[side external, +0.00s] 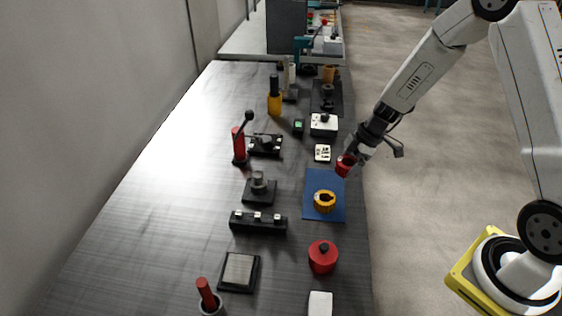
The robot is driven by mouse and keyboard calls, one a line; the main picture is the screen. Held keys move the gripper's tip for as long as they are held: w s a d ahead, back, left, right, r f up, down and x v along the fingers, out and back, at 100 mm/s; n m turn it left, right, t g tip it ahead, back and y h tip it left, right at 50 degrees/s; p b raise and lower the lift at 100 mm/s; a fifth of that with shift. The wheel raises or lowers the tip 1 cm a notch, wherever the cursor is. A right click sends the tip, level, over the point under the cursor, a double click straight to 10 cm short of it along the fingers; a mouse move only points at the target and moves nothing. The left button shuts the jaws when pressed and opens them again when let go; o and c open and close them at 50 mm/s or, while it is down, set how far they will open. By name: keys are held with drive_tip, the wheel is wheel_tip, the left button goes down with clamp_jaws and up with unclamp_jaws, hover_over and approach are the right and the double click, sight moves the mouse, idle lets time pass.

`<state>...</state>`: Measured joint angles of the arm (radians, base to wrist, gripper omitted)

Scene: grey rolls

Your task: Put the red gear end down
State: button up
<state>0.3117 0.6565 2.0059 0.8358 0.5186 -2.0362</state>
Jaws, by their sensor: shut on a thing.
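The red gear (343,166) is held at the tip of my gripper (352,159), raised above the far right part of the blue mat. My gripper is shut on it, and the arm reaches in from the upper right. The fingers are small here and partly hidden by the gear and the wrist. The gear looks tilted, and I cannot tell which of its ends faces down. The blue mat (313,181) lies flat near the table's right edge.
A yellow-orange ring-shaped part (325,208) sits on the mat. A red round part with a dark knob (323,257) stands nearer the camera. A small white plate (322,153) and a white box (323,126) lie beyond the mat.

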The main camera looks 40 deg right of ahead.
hover_over(322, 181)
drive_tip(key=s+d, duration=0.1)
wheel_tip(322, 181, down, 7)
drive_tip(key=shift+s+r, duration=0.1)
drive_tip(key=shift+r, duration=0.05)
drive_tip(key=shift+w+f, duration=0.25)
drive_tip(key=shift+f, duration=1.6)
drive_tip(key=o, duration=1.3)
drive_tip(key=shift+f, duration=0.15)
drive_tip(key=shift+o, duration=0.2)
drive_tip(key=v, duration=1.2)
drive_tip(key=shift+d, duration=0.15)
